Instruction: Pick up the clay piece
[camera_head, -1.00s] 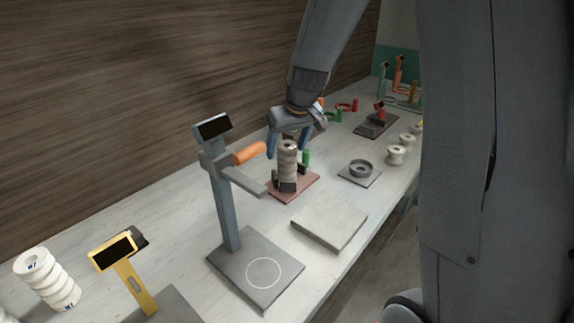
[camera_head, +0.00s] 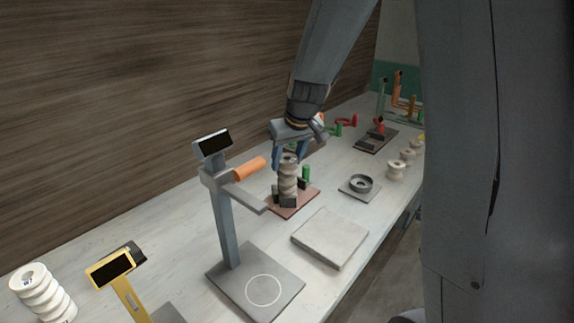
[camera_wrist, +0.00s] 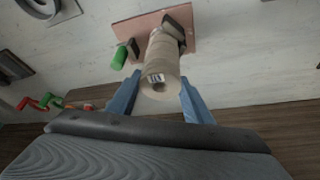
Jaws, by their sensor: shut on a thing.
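The clay piece (camera_head: 289,168) is at the top of a greyish-beige stack of ribbed rounds that stands upright on a reddish base plate (camera_head: 311,200). In the wrist view the top of the clay piece (camera_wrist: 160,82) faces me and carries a small marked label. My gripper (camera_head: 289,160) points down over the stack, with one blue finger on each side of its top. The fingers also flank it in the wrist view (camera_wrist: 161,97), and my gripper is shut on the clay piece. The rest of the stack below is partly hidden in the wrist view.
A grey post with a dark display (camera_head: 213,144) and an orange handle (camera_head: 249,168) stands close left of the stack. A green knob (camera_head: 306,172) and dark blocks are beside it. A flat pale slab (camera_head: 330,238) lies in front.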

